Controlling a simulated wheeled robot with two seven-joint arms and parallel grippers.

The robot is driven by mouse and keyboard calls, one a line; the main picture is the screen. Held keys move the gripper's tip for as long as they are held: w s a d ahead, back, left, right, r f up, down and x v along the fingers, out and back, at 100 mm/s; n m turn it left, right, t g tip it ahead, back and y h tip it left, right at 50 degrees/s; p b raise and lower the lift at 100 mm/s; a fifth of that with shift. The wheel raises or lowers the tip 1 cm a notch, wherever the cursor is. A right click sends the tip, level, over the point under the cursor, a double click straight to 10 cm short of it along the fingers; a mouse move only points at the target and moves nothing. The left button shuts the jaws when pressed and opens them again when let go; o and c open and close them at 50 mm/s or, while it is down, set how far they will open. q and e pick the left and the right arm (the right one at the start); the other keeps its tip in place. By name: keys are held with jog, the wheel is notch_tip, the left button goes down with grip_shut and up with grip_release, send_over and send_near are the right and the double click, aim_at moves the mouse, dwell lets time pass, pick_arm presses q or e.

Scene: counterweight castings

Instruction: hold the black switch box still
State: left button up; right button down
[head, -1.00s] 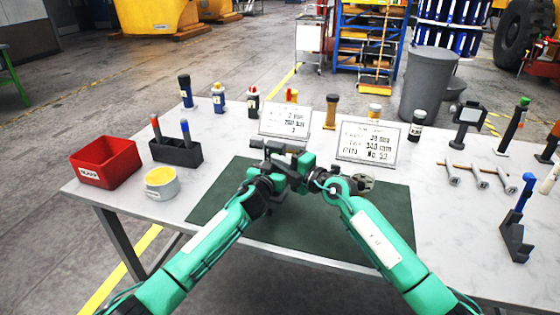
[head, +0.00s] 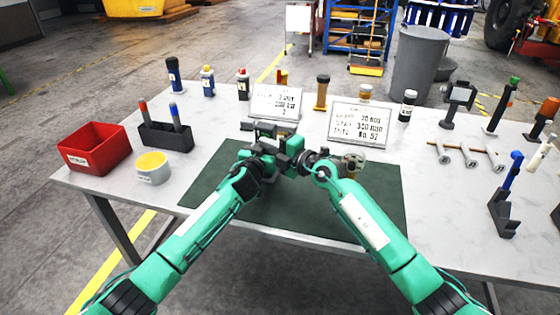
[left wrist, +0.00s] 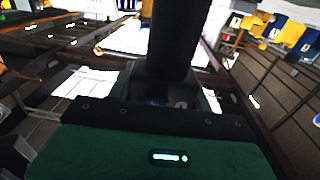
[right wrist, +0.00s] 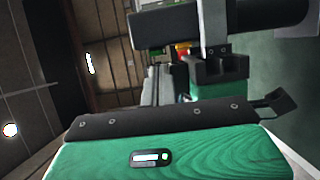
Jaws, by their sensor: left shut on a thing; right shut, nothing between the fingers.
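The black switch box (head: 264,128) is a small dark shape above the green mat, partly hidden by my grippers. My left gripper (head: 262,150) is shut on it. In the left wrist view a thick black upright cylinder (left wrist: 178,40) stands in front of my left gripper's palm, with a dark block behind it. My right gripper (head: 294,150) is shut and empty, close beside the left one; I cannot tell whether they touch. In the right wrist view its dark notched fingers (right wrist: 215,68) lie just below a grey and black bar (right wrist: 165,25).
Beneath is a green mat (head: 330,215). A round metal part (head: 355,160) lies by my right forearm. Two sign plates (head: 360,125) stand behind. A red bin (head: 92,150), a black holder (head: 166,137) and a yellow-topped cup (head: 152,168) are left; tools stand right.

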jog(key=s+d, duration=0.3)
jog(key=s, duration=0.8)
jog(key=shift+s+d, duration=0.2)
jog(key=shift+d, duration=0.1)
pick_arm(q)
jog(key=o, duration=1.4)
